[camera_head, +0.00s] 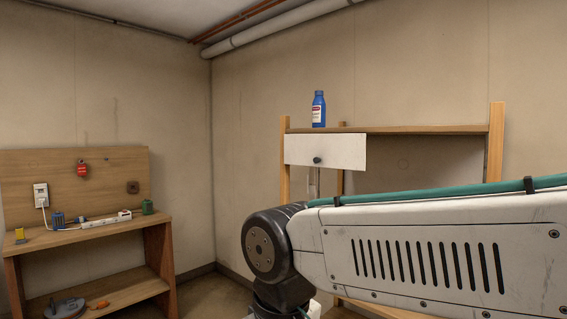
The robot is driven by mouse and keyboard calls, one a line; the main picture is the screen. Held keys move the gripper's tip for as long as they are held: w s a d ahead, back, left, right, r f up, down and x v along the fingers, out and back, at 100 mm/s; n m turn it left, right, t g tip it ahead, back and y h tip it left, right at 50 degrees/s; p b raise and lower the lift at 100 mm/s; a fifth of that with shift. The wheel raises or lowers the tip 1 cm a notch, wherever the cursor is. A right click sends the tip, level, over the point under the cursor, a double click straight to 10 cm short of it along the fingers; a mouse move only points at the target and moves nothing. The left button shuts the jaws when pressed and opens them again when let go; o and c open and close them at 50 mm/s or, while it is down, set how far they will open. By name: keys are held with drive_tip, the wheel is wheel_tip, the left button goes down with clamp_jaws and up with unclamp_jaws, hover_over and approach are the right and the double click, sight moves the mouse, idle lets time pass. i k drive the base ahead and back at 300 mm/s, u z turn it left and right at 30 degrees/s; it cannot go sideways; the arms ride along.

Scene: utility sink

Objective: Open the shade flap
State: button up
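A white flap (325,151) with a dark round knob (317,160) hangs upright under the left part of the top board of a wooden shelf (430,129). It looks closed, though its hinge cannot be made out. My arm crosses the lower right of the view, in front of the shelf and below the flap. My gripper is out of view, so its opening and its distance from the flap do not show. My arm hides the lower part of the shelf.
A blue bottle (318,109) stands on the shelf top above the flap. A wooden post (495,142) bounds the shelf on the right. A workbench (90,236) with a power strip (106,220) and small items stands at the left. Floor shows between bench and shelf.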

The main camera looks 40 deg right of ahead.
sight(347, 151)
drive_tip(key=i, duration=1.1)
drive_tip(key=z, duration=1.7)
